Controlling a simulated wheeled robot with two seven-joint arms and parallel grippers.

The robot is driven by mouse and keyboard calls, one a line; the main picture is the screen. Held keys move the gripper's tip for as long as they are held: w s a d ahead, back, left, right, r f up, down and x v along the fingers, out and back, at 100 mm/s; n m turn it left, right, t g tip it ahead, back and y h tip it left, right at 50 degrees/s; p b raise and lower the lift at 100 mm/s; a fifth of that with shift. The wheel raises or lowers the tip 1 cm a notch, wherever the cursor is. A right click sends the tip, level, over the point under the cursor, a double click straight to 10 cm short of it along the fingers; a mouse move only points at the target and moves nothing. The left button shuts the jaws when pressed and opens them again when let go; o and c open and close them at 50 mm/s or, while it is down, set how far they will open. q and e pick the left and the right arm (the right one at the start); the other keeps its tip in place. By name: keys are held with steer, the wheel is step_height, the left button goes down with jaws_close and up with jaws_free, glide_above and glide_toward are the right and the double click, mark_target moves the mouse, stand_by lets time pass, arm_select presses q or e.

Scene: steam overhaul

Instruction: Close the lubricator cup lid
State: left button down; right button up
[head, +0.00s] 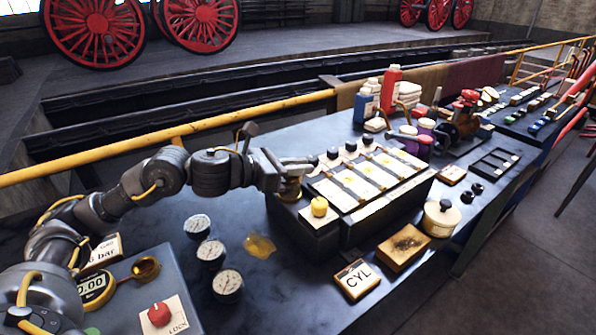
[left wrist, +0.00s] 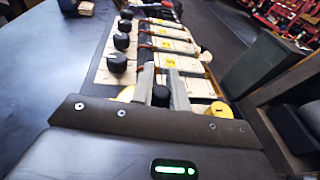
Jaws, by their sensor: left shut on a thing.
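The black lubricator box (head: 345,232) stands on the dark bench, with a row of pale panels and black knobs (head: 332,152) along its top. My left gripper (head: 298,166) is at the near left end of it, right above a round brass cup (head: 290,190) that it partly hides. In the left wrist view its two fingers (left wrist: 162,88) are shut on a black knob (left wrist: 160,96). The lid's angle cannot be told. My right gripper is not in view.
A yellow knob (head: 319,206) sits on the box's front corner. Three gauges (head: 211,252) and a yellow oil patch (head: 260,246) lie to the left. A CYL plate (head: 357,279), a brown block (head: 404,246) and a round tin (head: 440,218) lie in front. Bottles (head: 391,86) stand behind.

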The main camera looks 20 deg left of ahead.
arm_select(q)
steer(key=shift+f, duration=0.15)
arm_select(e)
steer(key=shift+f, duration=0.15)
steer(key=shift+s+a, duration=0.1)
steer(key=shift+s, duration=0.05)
arm_select(q)
steer(key=c, duration=1.4)
jaws_free()
steer(key=shift+o, duration=0.2)
steer(key=shift+s+a+b, duration=0.3)
steer(key=shift+s+a, duration=0.05)
steer(key=shift+s, duration=0.05)
steer(key=b+v, duration=0.3)
steer(key=v, duration=0.6)
steer(key=shift+s+r, duration=0.25)
steer(key=shift+s, duration=0.1)
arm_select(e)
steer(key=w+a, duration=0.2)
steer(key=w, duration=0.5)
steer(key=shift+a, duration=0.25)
